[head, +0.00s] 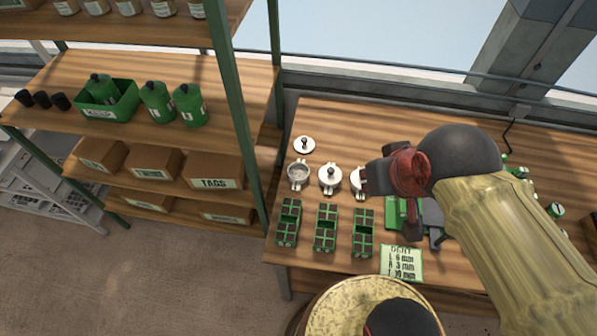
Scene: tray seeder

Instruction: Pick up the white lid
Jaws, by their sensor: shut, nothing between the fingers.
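A white lid (304,145) with a dark knob lies on the wooden table near its back left. In front of it stands an open white pot (298,175) with small handles, greyish inside. A second pot with a white lid on it (330,178) stands to the right. A third white pot (357,182) is partly hidden behind my gripper. My gripper (373,178) is shut and empty, right of the pots and apart from the loose lid. Its fingertips are small and dark, so detail is hard to see.
Several green seed trays (326,228) stand in front of the pots. A white note card (401,262) is at the table's front. A shelf post (240,110) stands left of the table. Green items (520,172) are partly hidden behind my arm.

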